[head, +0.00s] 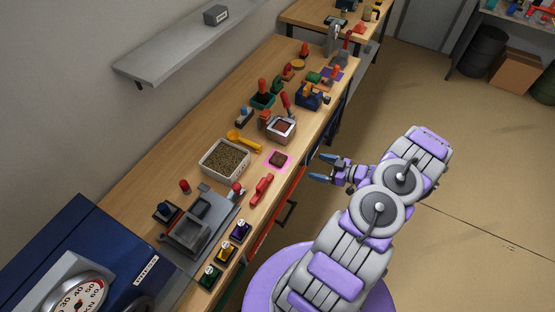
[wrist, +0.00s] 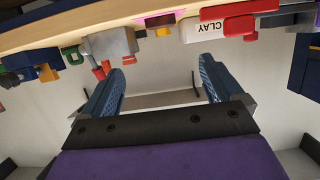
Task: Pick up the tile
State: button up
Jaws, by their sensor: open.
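A small dark reddish-brown tile (head: 279,160) lies on a pink patch (head: 287,157) near the front edge of the wooden bench. My gripper (head: 322,168) is off the bench's front edge, to the right of the tile and apart from it. Its two blue fingers are spread and nothing is between them. In the wrist view the open fingers (wrist: 162,68) point toward the bench, which shows upside down along the top. The tile shows there only as a dark strip (wrist: 160,20) by the pink edge.
A white bin of granules (head: 227,160), marked CLAY in the wrist view (wrist: 205,28), stands left of the tile. A red-handled tool (head: 262,188) lies nearer. A grey container (head: 281,129) stands beyond. A grey shelf (head: 185,45) hangs on the wall.

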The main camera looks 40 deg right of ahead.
jog(key=w+f, duration=0.2)
jog(key=w, duration=0.1)
jog(key=b, duration=0.1)
send_near(281, 160)
jog(key=w+a, duration=0.2)
jog(key=w, duration=0.1)
jog(key=shift+w+r, duration=0.1)
jog(key=shift+w, duration=0.1)
jog(key=shift+w+d+f, duration=0.55)
jog(key=shift+d+f, duration=0.05)
jog(key=shift+d, duration=0.15)
jog(key=w+a, duration=0.1)
jog(key=w+a+f, duration=0.1)
jog(key=w+a+b, duration=0.1)
jog(key=shift+w+a+f, duration=0.1)
jog(key=shift+w+f, duration=0.1)
jog(key=shift+f, duration=0.05)
jog(key=shift+w+a, duration=0.15)
jog(key=shift+a, duration=0.1)
jog(key=shift+d, duration=0.35)
jog(key=shift+c, duration=0.2)
jog(key=shift+d+f, duration=0.15)
jog(key=shift+d, duration=0.35)
jog(key=c, duration=0.3)
jog(key=shift+c, duration=0.7)
jog(key=shift+a, duration=0.55)
jog(key=c, duration=0.5)
jog(key=shift+a, duration=0.1)
jog(key=shift+c, duration=0.5)
